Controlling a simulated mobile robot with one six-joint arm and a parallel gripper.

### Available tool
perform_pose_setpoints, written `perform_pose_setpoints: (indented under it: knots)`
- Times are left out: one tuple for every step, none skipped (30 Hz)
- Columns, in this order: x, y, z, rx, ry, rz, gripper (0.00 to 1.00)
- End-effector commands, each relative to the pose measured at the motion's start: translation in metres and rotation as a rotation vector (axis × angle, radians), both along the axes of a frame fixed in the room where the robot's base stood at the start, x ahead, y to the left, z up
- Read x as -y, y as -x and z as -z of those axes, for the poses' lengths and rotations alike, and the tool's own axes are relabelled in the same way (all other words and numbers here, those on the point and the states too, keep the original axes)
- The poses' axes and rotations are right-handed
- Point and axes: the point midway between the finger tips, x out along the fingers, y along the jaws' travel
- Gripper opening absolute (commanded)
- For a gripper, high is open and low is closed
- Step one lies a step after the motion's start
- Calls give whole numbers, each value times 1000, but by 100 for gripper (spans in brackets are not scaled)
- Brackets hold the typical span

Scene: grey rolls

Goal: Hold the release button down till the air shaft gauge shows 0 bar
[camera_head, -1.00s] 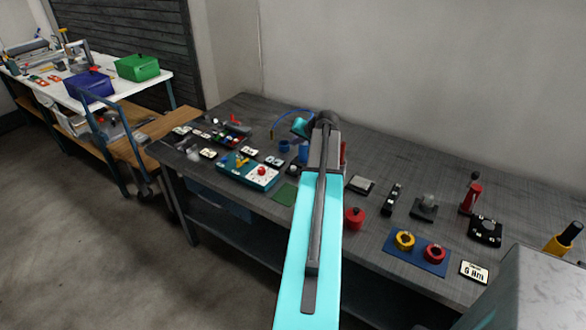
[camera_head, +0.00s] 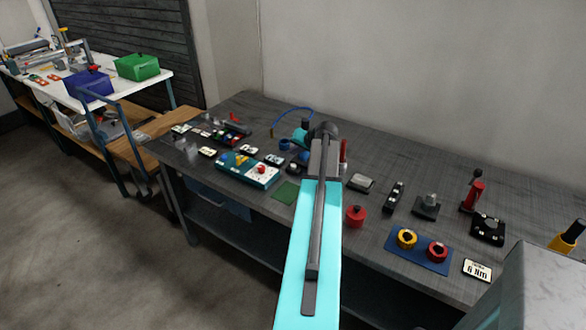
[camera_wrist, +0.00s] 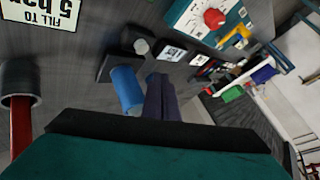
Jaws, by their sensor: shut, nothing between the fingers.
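In the wrist view my gripper (camera_wrist: 162,97) is shut and empty, its dark fingers pointing over the grey bench beside a blue cylinder (camera_wrist: 127,88). I cannot tell whether they touch. A teal-edged panel with a red knob (camera_wrist: 214,18) lies farther off at the upper right; the same panel (camera_head: 248,170) is on the bench in the head view. A grey round part on a dark block (camera_wrist: 140,46) stands beyond the fingers. I cannot identify the release button for certain. No gauge reading is legible. My arm hides part of the bench in the head view.
A card reading "5 bar" (camera_wrist: 40,10) and an open grey tube with a red part (camera_wrist: 20,105) are at the left in the wrist view. A red pot (camera_head: 355,216) and a blue mat (camera_head: 418,262) with two rings lie right of my arm.

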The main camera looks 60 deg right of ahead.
Motion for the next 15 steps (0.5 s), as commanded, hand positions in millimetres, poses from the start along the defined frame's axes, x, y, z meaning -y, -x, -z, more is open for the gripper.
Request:
perform_pose_setpoints:
  knots:
    - [0,0,7,0,-1,-1,0]
    - [0,0,10,0,-1,-1,0]
    - [0,0,15,0,0,0,0]
    - [0,0,18,0,0,0,0]
    - [0,0,21,0,0,0,0]
    - [0,0,24,0,0,0,0]
    - [0,0,26,0,1,1,0]
    - [0,0,28,0,1,1,0]
    - [0,0,30,0,1,1,0]
    - [0,0,32,0,1,1,0]
    - [0,0,33,0,1,1,0]
    - [0,0,34,0,1,1,0]
    - [0,0,35,0,1,1,0]
    - [0,0,36,0,1,1,0]
    - [0,0,36,0,1,1,0]
